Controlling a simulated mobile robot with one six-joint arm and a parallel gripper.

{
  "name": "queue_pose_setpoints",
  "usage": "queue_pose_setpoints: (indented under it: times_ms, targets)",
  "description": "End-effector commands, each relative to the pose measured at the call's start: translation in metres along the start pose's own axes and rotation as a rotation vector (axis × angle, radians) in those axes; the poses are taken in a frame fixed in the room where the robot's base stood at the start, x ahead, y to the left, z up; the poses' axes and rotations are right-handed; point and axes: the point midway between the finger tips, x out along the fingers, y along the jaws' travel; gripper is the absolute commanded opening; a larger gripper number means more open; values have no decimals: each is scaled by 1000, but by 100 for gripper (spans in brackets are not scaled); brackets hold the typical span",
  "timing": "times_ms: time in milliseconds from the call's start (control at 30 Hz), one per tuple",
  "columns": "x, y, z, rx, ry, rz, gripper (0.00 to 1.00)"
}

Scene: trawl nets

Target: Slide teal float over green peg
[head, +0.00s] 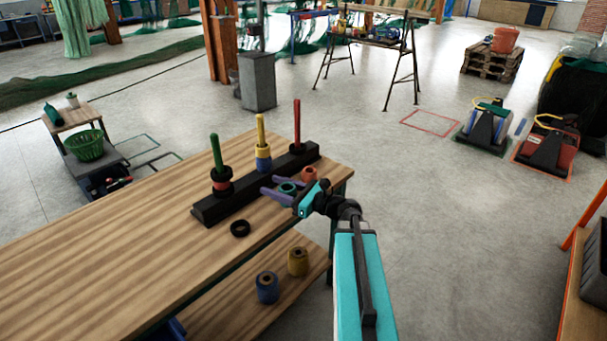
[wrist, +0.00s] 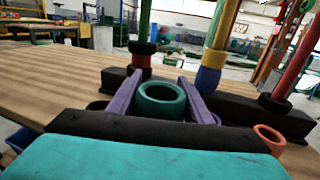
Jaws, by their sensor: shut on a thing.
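The teal float (head: 289,187) is a short thick ring, held between the purple fingers of my gripper (head: 269,185). In the wrist view the float (wrist: 160,103) sits upright, its hole facing up, between the fingers (wrist: 160,78). Its height over the table is hard to tell. The green peg (head: 216,150) stands at the near left end of a black rack (head: 245,192), to the left of and apart from the float. Black and red rings are stacked low on this peg; its upper part is bare. It also shows in the wrist view (wrist: 146,22).
The yellow peg (head: 261,130) carries yellow and blue floats. The red peg (head: 297,121) has a black ring at its base. An orange-red float (head: 310,173) and a black ring (head: 240,229) lie on the wooden table (head: 130,220). Blue (head: 267,288) and yellow (head: 298,262) floats stand below.

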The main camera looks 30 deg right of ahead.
Motion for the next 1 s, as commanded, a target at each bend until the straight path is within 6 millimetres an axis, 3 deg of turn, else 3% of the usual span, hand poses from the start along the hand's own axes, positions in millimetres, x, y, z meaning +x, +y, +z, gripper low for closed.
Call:
queue_pose_setpoints:
  times_ms: [33, 300, 500, 700, 1000]
  targets:
    - [9, 20, -2, 1, 0, 44, 23]
    - [53, 115, -11, 0, 0, 267, 23]
    - [76, 171, -17, 1, -1, 399, 23]
    - [86, 197, -20, 1, -2, 459, 23]
    - [86, 199, -20, 1, -2, 465, 23]
